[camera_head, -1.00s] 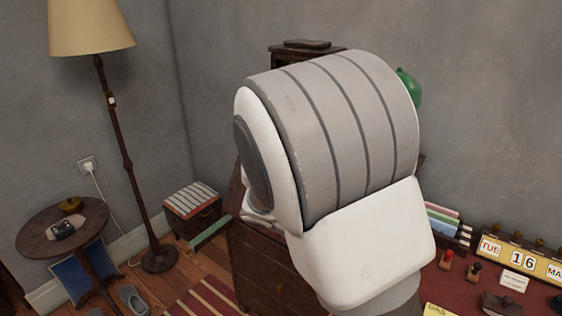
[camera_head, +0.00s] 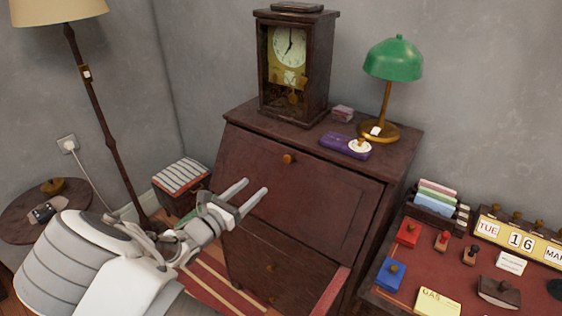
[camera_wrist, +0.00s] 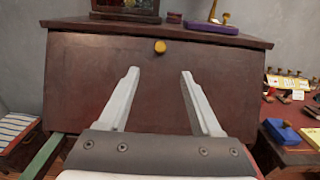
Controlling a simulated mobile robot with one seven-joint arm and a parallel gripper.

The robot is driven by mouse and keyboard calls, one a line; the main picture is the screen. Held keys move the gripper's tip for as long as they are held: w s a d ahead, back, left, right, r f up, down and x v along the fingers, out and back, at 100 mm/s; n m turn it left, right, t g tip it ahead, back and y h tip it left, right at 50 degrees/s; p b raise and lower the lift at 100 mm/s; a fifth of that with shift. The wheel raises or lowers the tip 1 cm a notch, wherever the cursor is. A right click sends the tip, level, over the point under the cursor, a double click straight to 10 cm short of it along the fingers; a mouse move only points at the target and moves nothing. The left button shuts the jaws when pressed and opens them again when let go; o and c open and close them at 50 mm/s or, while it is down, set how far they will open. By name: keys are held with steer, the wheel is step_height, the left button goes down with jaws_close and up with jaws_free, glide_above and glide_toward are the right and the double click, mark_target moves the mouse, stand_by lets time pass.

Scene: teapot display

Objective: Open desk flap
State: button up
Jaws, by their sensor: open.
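The desk flap (camera_head: 295,205) is the dark red-brown slanted front panel of the desk, and it is closed. Its small round wooden knob (camera_head: 288,159) is near the top edge. In the wrist view the flap (camera_wrist: 75,85) fills the middle, with the knob (camera_wrist: 160,46) beyond and between the fingertips. My gripper (camera_head: 250,191) is open and empty in front of the flap, below and left of the knob in the head view. In the wrist view the fingers (camera_wrist: 159,72) point toward the flap, apart from the knob.
A clock (camera_head: 292,62), a green lamp (camera_head: 394,62) and a purple box (camera_head: 345,146) stand on the desk top. Drawers (camera_head: 270,267) lie below the flap. A red-topped table (camera_head: 455,262) with stamps and a calendar is at right. A striped stool (camera_head: 181,182) stands at left.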

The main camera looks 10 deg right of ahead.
mark_target(286, 159)
steer(key=x, duration=1.5)
steer(key=shift+w+d, duration=0.1)
steer(key=shift+c, duration=0.2)
jaws_close()
steer(key=shift+f, duration=0.1)
stand_by(0.5)
